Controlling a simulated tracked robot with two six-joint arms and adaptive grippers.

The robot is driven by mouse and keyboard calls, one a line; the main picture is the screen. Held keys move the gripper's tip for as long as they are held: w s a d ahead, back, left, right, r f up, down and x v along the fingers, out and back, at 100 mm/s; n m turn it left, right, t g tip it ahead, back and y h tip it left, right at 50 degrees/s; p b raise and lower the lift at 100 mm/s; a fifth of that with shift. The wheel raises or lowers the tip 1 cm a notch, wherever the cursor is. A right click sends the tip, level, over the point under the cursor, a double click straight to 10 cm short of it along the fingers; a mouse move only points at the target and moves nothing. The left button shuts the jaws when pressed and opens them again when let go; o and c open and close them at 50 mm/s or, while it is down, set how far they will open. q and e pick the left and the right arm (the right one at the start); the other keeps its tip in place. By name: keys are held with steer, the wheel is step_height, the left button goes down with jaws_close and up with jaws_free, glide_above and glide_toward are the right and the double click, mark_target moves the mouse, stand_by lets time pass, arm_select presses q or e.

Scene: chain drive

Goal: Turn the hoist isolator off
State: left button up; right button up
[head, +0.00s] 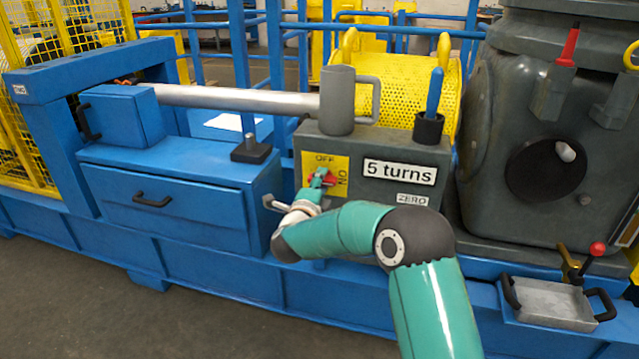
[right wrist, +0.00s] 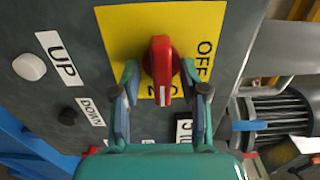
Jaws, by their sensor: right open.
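The hoist isolator is a red rotary handle (right wrist: 161,66) on a yellow plate (right wrist: 120,28), on the front of a grey control box (head: 400,150). In the right wrist view the handle points down over the ON mark and partly covers it; OFF (right wrist: 205,60) is at the right of the plate. In the head view OFF is at the plate's top and ON at its right. My right gripper (right wrist: 159,78) is open, with one finger on each side of the handle. I cannot tell whether either finger touches it. My left gripper is out of view.
A grey mug (head: 337,100) and a black cup with a blue-handled tool (head: 435,92) stand on the box. White UP (right wrist: 30,67) and black DOWN (right wrist: 67,116) buttons lie beside the plate. A blue drawer cabinet (head: 180,205) is left, a dark grey housing (head: 540,110) right.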

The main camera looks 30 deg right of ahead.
steer(key=shift+w+d, duration=0.4)
steer(key=shift+d, duration=0.05)
